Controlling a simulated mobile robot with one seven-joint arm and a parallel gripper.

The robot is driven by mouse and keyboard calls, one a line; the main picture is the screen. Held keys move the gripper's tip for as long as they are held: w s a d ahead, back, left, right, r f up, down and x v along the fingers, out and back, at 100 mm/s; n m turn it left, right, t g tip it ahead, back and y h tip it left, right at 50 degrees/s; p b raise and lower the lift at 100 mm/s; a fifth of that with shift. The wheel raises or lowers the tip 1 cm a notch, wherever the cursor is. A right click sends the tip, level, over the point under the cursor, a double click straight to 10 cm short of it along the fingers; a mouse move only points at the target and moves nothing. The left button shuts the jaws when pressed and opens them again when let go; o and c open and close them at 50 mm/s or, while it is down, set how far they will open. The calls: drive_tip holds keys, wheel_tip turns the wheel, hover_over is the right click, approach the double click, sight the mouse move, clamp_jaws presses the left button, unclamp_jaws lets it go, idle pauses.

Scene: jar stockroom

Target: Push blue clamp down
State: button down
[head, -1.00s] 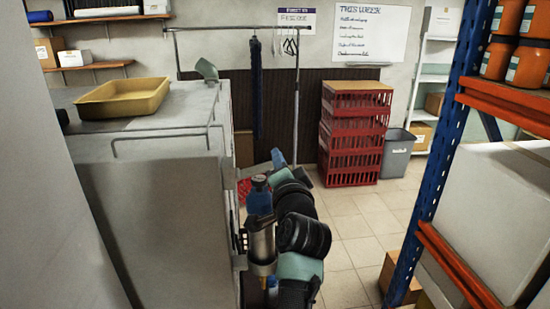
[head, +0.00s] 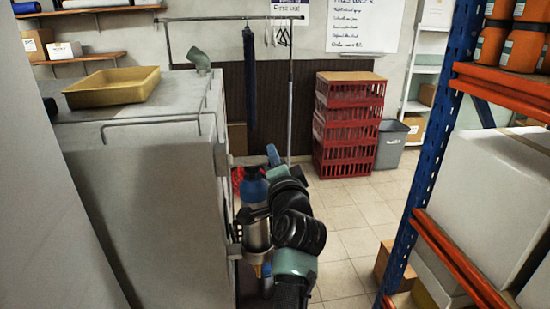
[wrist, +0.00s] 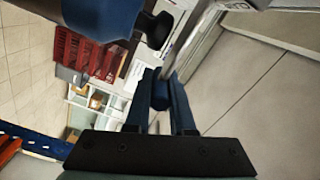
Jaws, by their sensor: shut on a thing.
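In the wrist view, my gripper (wrist: 162,100) has its two blue fingers closed around a short dark-blue grip, the blue clamp (wrist: 160,88). The clamp lies beside the pale cabinet side and a light metal bar at the top. Its far end and its mount are hidden by the fingers. In the head view my arm reaches forward along the cabinet's right side. The clamp and the fingertips cannot be made out clearly there.
A blue-topped canister (head: 254,188) stands between the grey cabinet (head: 170,190) and my arm. A blue-and-orange rack (head: 428,165) is close on the right. Red crates (head: 347,128) and a grey bin (head: 390,146) stand farther back. Tiled floor (head: 350,215) between them is clear.

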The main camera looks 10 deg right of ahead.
drive_tip(key=c, duration=0.8)
unclamp_jaws()
drive_tip(key=shift+f, duration=0.1)
drive_tip(key=shift+o, duration=0.2)
drive_tip(key=shift+s, duration=0.1)
drive_tip(key=s+b, duration=0.3)
drive_tip(key=s, duration=0.9)
drive_tip(key=shift+s, duration=0.4)
